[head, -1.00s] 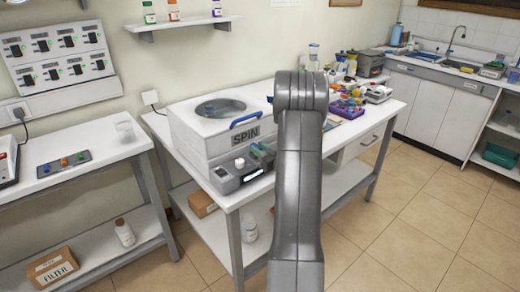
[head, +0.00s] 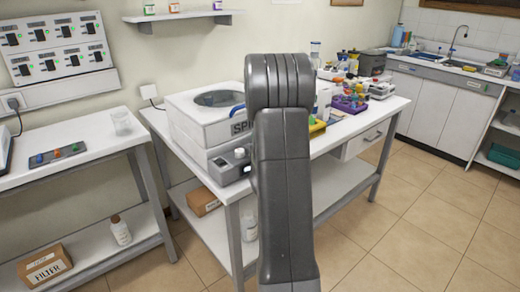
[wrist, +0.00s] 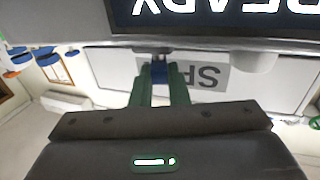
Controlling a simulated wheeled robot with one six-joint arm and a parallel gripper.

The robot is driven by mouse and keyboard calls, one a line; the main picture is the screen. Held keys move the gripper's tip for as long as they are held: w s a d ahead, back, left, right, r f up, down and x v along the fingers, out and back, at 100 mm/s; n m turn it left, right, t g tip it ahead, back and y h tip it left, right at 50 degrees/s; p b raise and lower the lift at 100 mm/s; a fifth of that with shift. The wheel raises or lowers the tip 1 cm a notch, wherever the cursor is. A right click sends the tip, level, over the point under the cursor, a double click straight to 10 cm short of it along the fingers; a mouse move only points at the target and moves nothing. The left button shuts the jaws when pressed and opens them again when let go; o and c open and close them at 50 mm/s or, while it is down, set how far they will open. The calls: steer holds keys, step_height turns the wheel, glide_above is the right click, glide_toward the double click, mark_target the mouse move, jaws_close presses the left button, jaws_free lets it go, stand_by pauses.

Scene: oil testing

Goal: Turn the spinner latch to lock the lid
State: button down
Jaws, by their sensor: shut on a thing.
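The white spinner (head: 185,112) stands on the middle table with its lid (head: 217,97) down. Its blue handle (head: 237,108) is partly behind my arm. In the head view my arm hides the gripper and latch. The display (wrist: 225,12) reads READY.
A pale knob (wrist: 252,62) is beside the latch, on the control box (head: 228,166). Coloured items and a purple rack (head: 349,104) crowd the table to the right. A side table (head: 75,165) stands at left. Floor at right is clear.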

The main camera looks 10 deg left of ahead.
steer(key=shift+s+a+f+m+t+h+b, duration=0.15)
steer(key=shift+m+t+h+b, duration=0.25)
steer(key=shift+h+b, duration=0.2)
steer(key=shift+a+m+t+h+b, duration=0.15)
steer(key=shift+m+t+h+b, duration=0.15)
steer(key=shift+m+h+b, duration=0.25)
steer(key=shift+a+m+t+h+b, duration=0.1)
steer(key=shift+m+t+h+b, duration=0.45)
steer(key=shift+h, duration=0.6)
steer(key=shift+r+m+h, duration=0.2)
steer(key=shift+m+h, duration=0.2)
steer(key=c, duration=1.4)
jaws_free()
steer(key=shift+s, duration=0.15)
steer(key=b+v, duration=0.1)
steer(key=v, duration=1.2)
steer(key=shift+s, duration=0.3)
